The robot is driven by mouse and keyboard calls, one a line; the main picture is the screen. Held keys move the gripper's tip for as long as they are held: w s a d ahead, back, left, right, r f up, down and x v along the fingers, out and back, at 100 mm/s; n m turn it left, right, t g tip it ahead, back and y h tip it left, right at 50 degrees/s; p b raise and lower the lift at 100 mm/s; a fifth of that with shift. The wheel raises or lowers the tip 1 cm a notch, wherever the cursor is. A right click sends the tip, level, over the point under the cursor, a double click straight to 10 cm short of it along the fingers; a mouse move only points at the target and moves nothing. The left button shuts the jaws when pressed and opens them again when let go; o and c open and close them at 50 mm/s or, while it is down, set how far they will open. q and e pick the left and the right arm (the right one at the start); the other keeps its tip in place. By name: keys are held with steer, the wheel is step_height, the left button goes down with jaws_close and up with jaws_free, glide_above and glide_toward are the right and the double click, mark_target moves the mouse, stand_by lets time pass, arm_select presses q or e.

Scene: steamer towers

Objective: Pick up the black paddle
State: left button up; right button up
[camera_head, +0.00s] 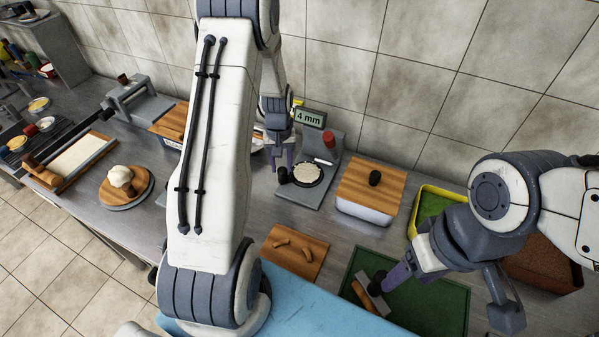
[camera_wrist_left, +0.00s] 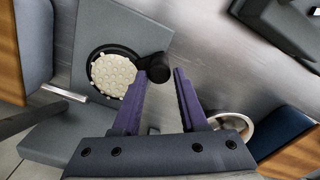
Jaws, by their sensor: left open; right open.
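The black paddle (camera_head: 319,180) is round with a short dark handle and carries a pale bumpy disk (camera_head: 307,172). It lies on a grey device with a "4 mm" display (camera_head: 310,117). It also shows in the left wrist view, its handle (camera_wrist_left: 153,66) pointing toward my fingers. My left gripper (camera_head: 283,164) is open, close to the handle. In the wrist view its purple fingertips (camera_wrist_left: 168,74) are apart, with the handle end by the left one. Contact cannot be told. My right gripper (camera_head: 384,281) is open at a metal scraper with a wooden handle (camera_head: 366,296).
A wooden-lidded box (camera_head: 349,191) stands right of the device. A small board with brown pieces (camera_head: 280,256) lies in front, and a green mat (camera_head: 446,293) lies under my right gripper. A yellow-rimmed tray (camera_head: 415,212) is at the right. My left arm hides part of the counter.

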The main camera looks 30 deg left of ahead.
mark_target(282, 169)
arm_select(q)
steer(key=shift+f+p, duration=0.5)
steer(key=shift+f, duration=1.45)
jaws_close()
steer(key=shift+r, duration=0.15)
